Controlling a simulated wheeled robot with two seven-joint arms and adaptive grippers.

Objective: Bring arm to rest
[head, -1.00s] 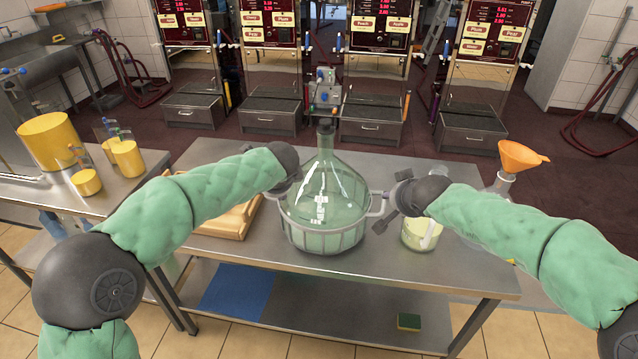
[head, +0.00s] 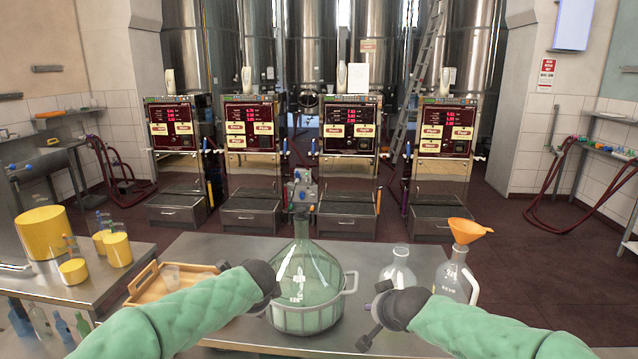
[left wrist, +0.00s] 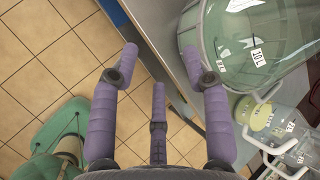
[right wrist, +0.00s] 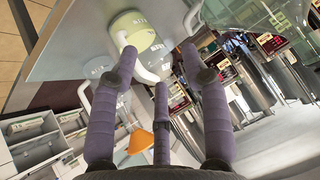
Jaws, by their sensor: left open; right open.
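A green glass carboy (head: 306,265) stands upright in a grey basket (head: 305,320) on the steel table. It also shows at the right of the left wrist view (left wrist: 260,40). My left gripper (left wrist: 160,52) is open and empty beside the carboy's left side, over the table's front edge and floor; its fingers are mostly hidden in the head view. My right gripper (right wrist: 158,52) is open and empty, to the right of the basket and apart from its right handle (head: 350,284). A container with pale contents (right wrist: 135,32) shows beyond its fingers.
A glass flask (head: 398,268) and a jug (head: 450,270) with an orange funnel (head: 467,231) stand right of the carboy. A wooden tray (head: 145,290) lies to its left. Yellow containers (head: 42,235) stand on the left table. Pump machines (head: 348,150) line the back.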

